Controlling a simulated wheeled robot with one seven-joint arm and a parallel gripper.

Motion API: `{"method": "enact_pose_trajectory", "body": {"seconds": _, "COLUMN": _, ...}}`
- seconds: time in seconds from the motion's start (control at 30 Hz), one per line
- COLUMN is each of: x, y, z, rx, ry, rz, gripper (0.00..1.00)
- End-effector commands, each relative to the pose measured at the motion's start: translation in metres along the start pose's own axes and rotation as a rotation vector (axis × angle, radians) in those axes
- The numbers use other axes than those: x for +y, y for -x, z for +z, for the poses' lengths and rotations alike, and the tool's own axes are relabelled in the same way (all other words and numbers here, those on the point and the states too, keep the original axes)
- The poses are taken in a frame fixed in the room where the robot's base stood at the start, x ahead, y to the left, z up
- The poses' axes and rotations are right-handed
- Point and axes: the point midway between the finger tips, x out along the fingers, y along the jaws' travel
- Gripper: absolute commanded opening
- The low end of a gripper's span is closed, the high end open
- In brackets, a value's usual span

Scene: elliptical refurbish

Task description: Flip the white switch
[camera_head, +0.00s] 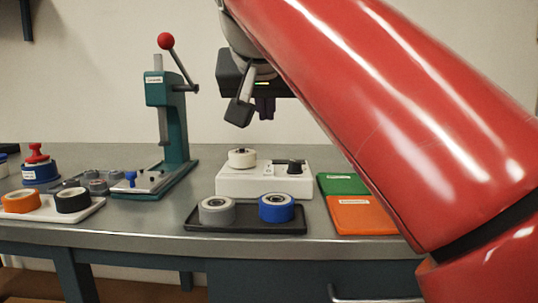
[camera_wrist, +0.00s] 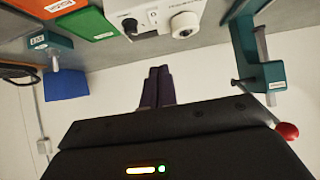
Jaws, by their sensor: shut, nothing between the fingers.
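The white box (camera_head: 265,183) stands on the bench. It carries a white wheel (camera_head: 242,158) with a dark centre at the left and a black knob (camera_head: 295,166) at the right. A small white switch (camera_head: 269,169) seems to sit between them, too small to tell its position. In the wrist view the box (camera_wrist: 160,20) is upside down at the top edge, partly cut off. My gripper (camera_head: 265,107) hangs above and behind the box, apart from it. Its purple fingers (camera_wrist: 159,72) are together and empty.
A black tray (camera_head: 245,226) with a grey and a blue roll stands in front of the box. Green (camera_head: 342,184) and orange (camera_head: 362,214) panels lie to the right. A teal press (camera_head: 168,130) with a red-knobbed lever stands left. A white tray (camera_head: 55,212) holds rolls farther left.

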Motion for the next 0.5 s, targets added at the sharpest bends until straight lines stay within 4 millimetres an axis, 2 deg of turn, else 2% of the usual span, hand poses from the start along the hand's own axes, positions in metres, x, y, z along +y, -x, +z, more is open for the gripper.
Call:
{"method": "enact_pose_trajectory", "body": {"seconds": 0.13, "x": 0.0, "y": -0.008, "z": 0.001, "rx": -0.001, "ry": 0.0, "rz": 0.0, "gripper": 0.0}}
{"method": "enact_pose_trajectory", "body": {"seconds": 0.23, "x": 0.001, "y": -0.022, "z": 0.002, "rx": -0.002, "ry": -0.001, "rz": 0.003, "gripper": 0.0}}
{"method": "enact_pose_trajectory", "body": {"seconds": 0.5, "x": 0.001, "y": -0.08, "z": 0.002, "rx": -0.003, "ry": 0.001, "rz": 0.003, "gripper": 0.0}}
